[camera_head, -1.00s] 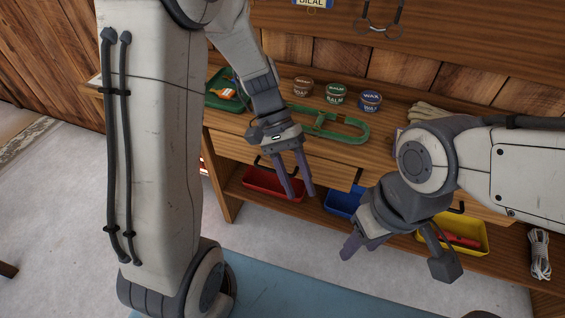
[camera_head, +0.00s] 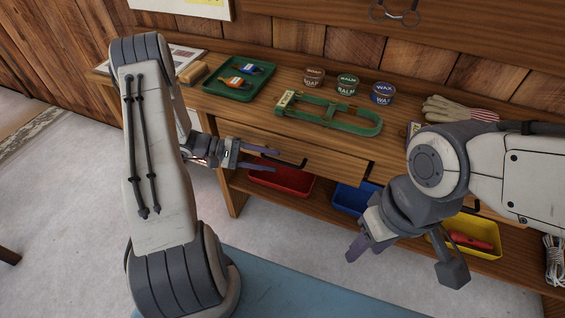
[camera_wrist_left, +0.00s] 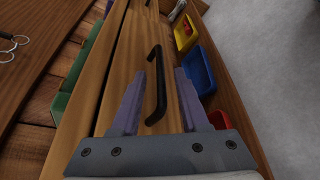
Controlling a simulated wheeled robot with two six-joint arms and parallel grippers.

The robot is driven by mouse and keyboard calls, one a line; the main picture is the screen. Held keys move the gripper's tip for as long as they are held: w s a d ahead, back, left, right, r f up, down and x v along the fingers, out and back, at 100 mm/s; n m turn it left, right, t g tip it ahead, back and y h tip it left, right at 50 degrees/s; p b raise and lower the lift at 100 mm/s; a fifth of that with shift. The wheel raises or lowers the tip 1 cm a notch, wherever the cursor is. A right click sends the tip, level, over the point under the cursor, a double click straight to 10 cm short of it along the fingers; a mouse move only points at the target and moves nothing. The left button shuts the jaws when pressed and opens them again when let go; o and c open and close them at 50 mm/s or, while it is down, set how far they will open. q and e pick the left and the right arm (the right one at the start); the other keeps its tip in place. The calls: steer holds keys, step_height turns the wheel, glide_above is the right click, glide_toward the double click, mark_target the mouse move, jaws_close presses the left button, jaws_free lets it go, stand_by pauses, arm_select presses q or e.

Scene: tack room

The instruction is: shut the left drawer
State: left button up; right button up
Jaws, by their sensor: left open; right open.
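The left drawer (camera_head: 320,165) is in the wooden bench, below its top. Its front seems to stand out a little from the bench, with a step at its right end. Its black bar handle (camera_head: 291,162) also shows in the left wrist view (camera_wrist_left: 160,92), between the fingers as seen there. My left gripper (camera_head: 268,158) is open in front of the drawer, its fingers pointing right, close to the handle; I cannot tell whether they touch it. My right gripper (camera_head: 362,248) is open and empty, lower right, away from the drawer.
On the bench top are a green tray (camera_head: 215,88), a green strap-like loop (camera_head: 335,119), three tins and gloves (camera_head: 455,108). Red (camera_head: 280,180), blue (camera_head: 350,199) and yellow (camera_head: 485,250) bins stand on the shelf below. Floor in front is open, with a blue mat (camera_head: 290,290).

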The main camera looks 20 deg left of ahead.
mark_target(276, 161)
arm_select(q)
steer(key=shift+x, duration=2.2)
jaws_close()
